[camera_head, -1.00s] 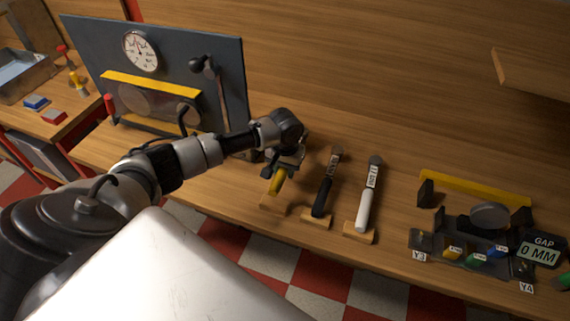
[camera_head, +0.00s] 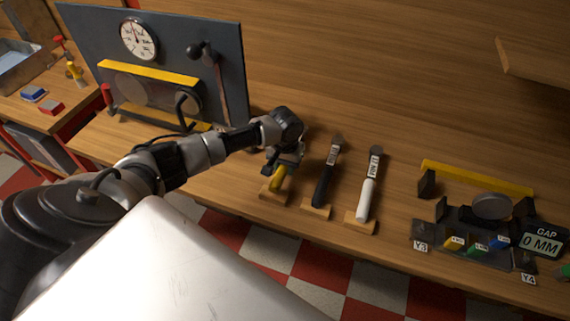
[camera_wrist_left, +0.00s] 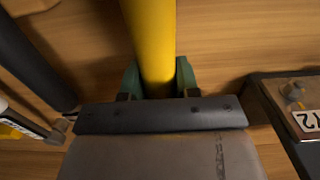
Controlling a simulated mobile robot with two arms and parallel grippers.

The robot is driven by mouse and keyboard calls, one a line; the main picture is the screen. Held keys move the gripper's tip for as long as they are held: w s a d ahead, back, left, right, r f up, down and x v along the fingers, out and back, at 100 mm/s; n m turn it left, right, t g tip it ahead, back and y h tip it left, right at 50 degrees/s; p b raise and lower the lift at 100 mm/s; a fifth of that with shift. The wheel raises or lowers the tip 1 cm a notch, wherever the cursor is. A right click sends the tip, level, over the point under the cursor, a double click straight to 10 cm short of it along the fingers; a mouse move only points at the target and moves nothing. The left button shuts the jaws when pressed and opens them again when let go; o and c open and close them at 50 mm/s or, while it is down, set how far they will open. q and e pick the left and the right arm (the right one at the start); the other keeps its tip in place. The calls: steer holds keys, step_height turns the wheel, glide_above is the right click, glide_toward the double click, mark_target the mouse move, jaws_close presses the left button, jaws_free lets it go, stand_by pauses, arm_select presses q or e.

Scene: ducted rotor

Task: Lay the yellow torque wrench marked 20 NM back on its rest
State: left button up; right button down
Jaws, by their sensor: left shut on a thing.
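The yellow torque wrench (camera_head: 278,178) is at the left end of a row of three wrenches. Its handle is over a wooden rest (camera_head: 272,196); I cannot tell whether it touches it. My left gripper (camera_head: 284,161) is shut on the wrench. In the left wrist view the yellow handle (camera_wrist_left: 152,40) runs between the greenish fingers of my left gripper (camera_wrist_left: 158,80). The gripper hides the head of the wrench and its marking. My right gripper is not in view.
A black-handled wrench (camera_head: 322,185) and a white-handled wrench (camera_head: 367,198) lie on rests to the right. A grey panel with a dial (camera_head: 138,38) stands behind on the left. A gap-readout fixture (camera_head: 490,205) stands at the right.

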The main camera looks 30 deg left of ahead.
arm_select(q)
steer(key=shift+f, duration=0.25)
steer(key=o, duration=1.1)
steer(key=shift+r, duration=0.1)
